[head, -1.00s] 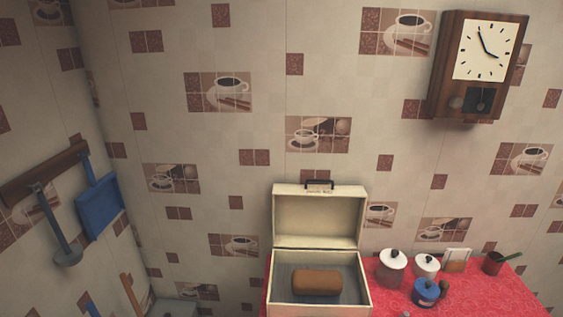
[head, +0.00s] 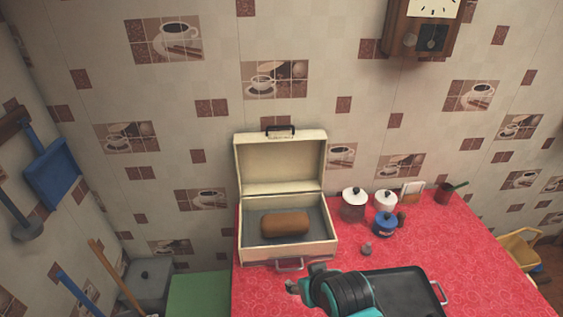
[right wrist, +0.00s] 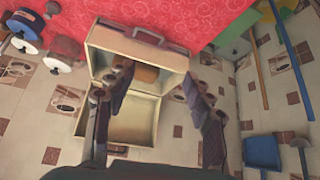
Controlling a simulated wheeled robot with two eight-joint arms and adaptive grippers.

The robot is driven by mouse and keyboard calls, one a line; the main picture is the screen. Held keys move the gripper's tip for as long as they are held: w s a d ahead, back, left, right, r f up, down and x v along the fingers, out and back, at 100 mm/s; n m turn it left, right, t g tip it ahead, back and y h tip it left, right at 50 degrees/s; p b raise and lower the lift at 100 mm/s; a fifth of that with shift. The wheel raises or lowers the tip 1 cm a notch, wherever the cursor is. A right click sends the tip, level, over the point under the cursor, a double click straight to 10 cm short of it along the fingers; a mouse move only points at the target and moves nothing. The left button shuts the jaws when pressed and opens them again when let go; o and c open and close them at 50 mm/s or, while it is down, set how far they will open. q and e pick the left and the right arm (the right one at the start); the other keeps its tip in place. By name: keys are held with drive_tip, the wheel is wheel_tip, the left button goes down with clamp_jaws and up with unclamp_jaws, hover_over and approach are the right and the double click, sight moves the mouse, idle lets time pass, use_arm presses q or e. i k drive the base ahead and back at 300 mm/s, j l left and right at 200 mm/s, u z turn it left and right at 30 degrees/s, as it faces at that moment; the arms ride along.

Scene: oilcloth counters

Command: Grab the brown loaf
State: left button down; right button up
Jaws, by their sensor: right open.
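The brown loaf (head: 285,224) lies in the cream bread box (head: 252,254), whose lid stands open against the wall. The loaf also shows in the upside-down right wrist view (right wrist: 146,74), partly hidden behind a finger. My right gripper (head: 303,280) is in front of the box in the head view, apart from the loaf. In the right wrist view its two fingers (right wrist: 158,78) are spread, with nothing between them, and point toward the box. My left gripper is not in view.
A dark tray (head: 405,288) with a metal handle lies right of my right arm. White-lidded canisters (head: 354,205) and a blue pot (head: 384,228) stand right of the box. A metal handle (head: 289,265) sticks out from the box front. Red counter (head: 460,240) is clear farther right.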

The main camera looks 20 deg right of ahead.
sight(290, 223)
drive_tip(key=k+l+z, duration=0.1)
drive_tip(key=l+z, duration=0.15)
drive_tip(key=z, duration=0.2)
drive_tip(key=l+z, duration=0.4)
drive_tip(key=j+z, duration=0.1)
drive_tip(key=z, duration=0.3)
drive_tip(key=j+z, duration=0.1)
drive_tip(key=z, duration=0.35)
drive_tip(key=i+j, duration=0.05)
